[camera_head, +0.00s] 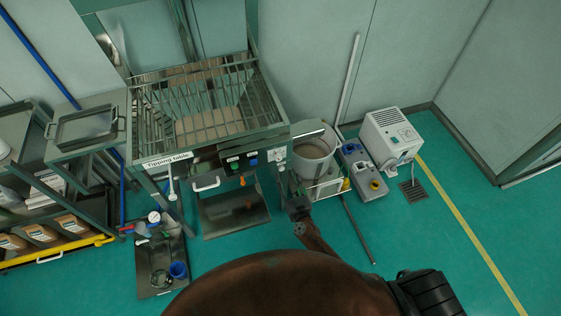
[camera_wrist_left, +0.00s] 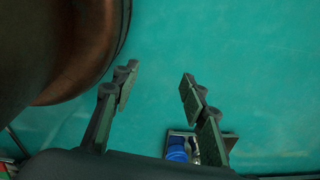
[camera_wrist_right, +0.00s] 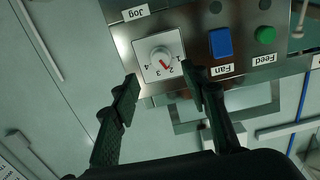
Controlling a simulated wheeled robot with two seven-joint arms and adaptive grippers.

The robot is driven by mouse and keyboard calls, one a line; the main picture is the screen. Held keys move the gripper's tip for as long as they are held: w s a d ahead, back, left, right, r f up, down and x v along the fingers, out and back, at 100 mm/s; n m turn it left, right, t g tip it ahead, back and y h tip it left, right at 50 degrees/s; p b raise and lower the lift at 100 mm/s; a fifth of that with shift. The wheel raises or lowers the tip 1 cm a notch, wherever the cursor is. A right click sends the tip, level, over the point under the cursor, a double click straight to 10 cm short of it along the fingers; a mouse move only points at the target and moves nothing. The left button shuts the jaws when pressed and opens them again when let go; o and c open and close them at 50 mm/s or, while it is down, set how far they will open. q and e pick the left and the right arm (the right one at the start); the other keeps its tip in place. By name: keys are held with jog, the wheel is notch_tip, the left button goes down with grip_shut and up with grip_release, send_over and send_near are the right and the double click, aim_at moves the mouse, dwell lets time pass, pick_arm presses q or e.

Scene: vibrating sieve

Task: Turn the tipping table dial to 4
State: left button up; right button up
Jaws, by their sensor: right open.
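The dial (camera_wrist_right: 161,56) is a pale round knob with a red mark on a white plate numbered 1 to 4. Its mark appears to point near 2. In the head view the dial plate (camera_head: 277,154) is at the right end of the front panel of the tipping table (camera_head: 212,148). My right gripper (camera_wrist_right: 161,82) is open and empty, its fingers apart on either side of the dial plate's numbered edge, and does not grip the knob. In the head view it is below the dial (camera_head: 292,190). My left gripper (camera_wrist_left: 158,75) is open and empty above the green floor.
A blue Fan button (camera_wrist_right: 220,42) and a green Feed button (camera_wrist_right: 265,35) sit beside the dial. A bucket (camera_head: 314,150) stands right of the table. A metal tray (camera_head: 160,265) with a blue cup lies on the floor.

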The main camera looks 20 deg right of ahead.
aim_at(279, 159)
jog(key=w, duration=0.3)
jog(key=w+b, duration=0.1)
jog(key=w, duration=0.3)
jog(key=shift+a+r, duration=0.15)
jog(key=shift+r, duration=0.05)
jog(key=shift+w, duration=0.2)
jog(key=shift+w+b, duration=0.2)
jog(key=shift+b, duration=0.1)
pick_arm(q)
jog(key=shift+s+f, duration=0.85)
jog(key=shift+s, duration=0.1)
pick_arm(e)
grip_shut()
